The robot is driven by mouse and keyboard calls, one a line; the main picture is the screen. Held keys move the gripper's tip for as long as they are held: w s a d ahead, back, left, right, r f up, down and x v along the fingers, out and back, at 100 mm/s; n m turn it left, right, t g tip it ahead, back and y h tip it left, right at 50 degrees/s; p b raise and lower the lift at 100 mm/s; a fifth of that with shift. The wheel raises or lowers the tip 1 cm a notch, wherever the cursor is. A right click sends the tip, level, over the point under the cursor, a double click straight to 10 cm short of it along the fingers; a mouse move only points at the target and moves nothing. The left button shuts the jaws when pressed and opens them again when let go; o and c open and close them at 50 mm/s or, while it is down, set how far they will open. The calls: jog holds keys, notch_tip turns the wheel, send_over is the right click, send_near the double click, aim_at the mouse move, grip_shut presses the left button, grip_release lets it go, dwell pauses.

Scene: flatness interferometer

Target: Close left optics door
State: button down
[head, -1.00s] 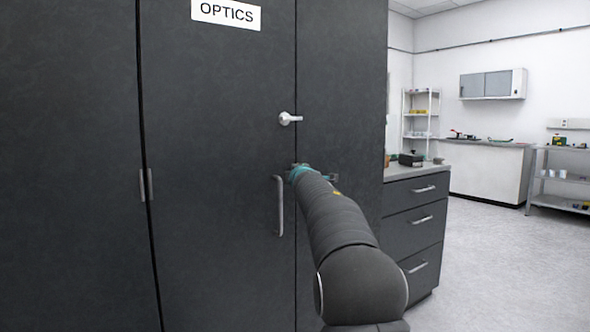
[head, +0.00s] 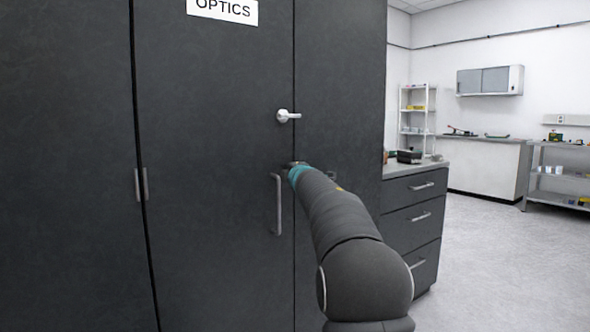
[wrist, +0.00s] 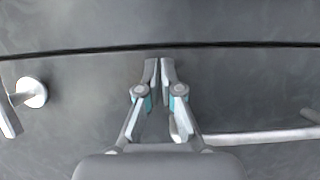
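The left optics door (head: 215,110) is a dark grey panel with an OPTICS label (head: 222,9), a silver lever (head: 288,115) and a vertical bar handle (head: 277,204). It looks about flush with the dark panel to its right, with a thin dark seam between them. My gripper (wrist: 158,62) is shut, its fingertips together with nothing seen between them. It is at the door's right edge, between lever and bar handle, close to the seam. I cannot tell whether the tips touch the door. In the head view my wrist mostly hides the gripper.
Another dark panel (head: 66,150) lies left of the door, with hinges at the joint. A drawer cabinet (head: 412,215) stands at the right, close to my arm. The floor (head: 500,260) beyond it is clear.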

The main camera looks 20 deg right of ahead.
jog(key=s+d+r, duration=0.1)
jog(key=s+d, duration=0.8)
jog(key=shift+d+p, duration=0.3)
jog(key=shift+d, duration=0.1)
jog(key=shift+s+h, duration=0.1)
jog(key=shift+h, duration=0.2)
